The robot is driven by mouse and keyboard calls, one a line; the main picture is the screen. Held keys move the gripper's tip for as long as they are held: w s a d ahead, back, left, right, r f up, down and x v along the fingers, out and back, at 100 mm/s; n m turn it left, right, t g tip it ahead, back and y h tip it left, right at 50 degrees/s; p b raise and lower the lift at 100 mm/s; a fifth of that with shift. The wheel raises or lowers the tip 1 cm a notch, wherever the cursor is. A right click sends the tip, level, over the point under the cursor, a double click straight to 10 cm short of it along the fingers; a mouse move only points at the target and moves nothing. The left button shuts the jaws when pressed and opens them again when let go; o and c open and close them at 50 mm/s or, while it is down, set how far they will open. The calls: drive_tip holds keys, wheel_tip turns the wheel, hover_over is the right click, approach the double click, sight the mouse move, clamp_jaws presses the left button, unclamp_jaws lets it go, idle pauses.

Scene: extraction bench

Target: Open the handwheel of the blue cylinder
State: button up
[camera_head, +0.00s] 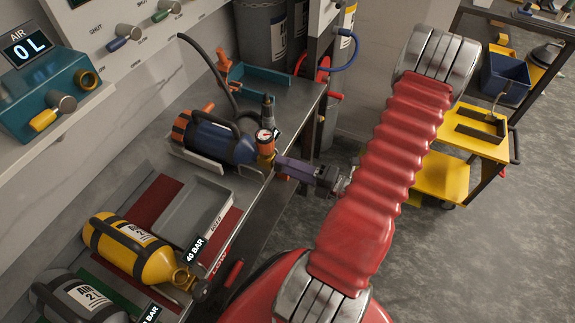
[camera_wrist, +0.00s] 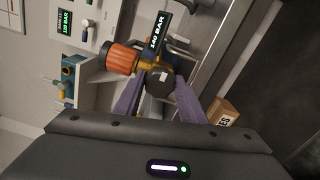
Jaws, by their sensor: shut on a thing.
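The blue cylinder (camera_head: 222,143) lies on its side on the bench in the head view, with an orange band at its far end. An orange-housed gauge (camera_head: 265,138) stands on its valve; its orange housing (camera_wrist: 122,57) also shows in the wrist view. My gripper (camera_head: 279,164) reaches the valve end from the right. In the wrist view its purple fingers (camera_wrist: 160,92) sit on both sides of the black handwheel (camera_wrist: 160,80) and are shut on it. A tag (camera_wrist: 160,32) there reads 140 BAR. The cylinder body is mostly hidden in the wrist view.
A yellow cylinder (camera_head: 130,248) and a grey cylinder (camera_head: 75,300) lie on the bench nearer. A grey tray (camera_head: 193,213) is beside the blue cylinder. A teal AIR meter (camera_head: 45,85) reads 0L at left. A yellow cart (camera_head: 445,180) stands at right.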

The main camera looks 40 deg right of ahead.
drive_tip(key=shift+a+f, duration=0.1)
drive_tip(key=shift+f, duration=0.05)
drive_tip(key=o, duration=1)
drive_tip(key=shift+o, duration=0.2)
drive_tip(key=v, duration=1.3)
drive_tip(key=shift+s+d, duration=0.25)
drive_tip(key=shift+s, duration=0.1)
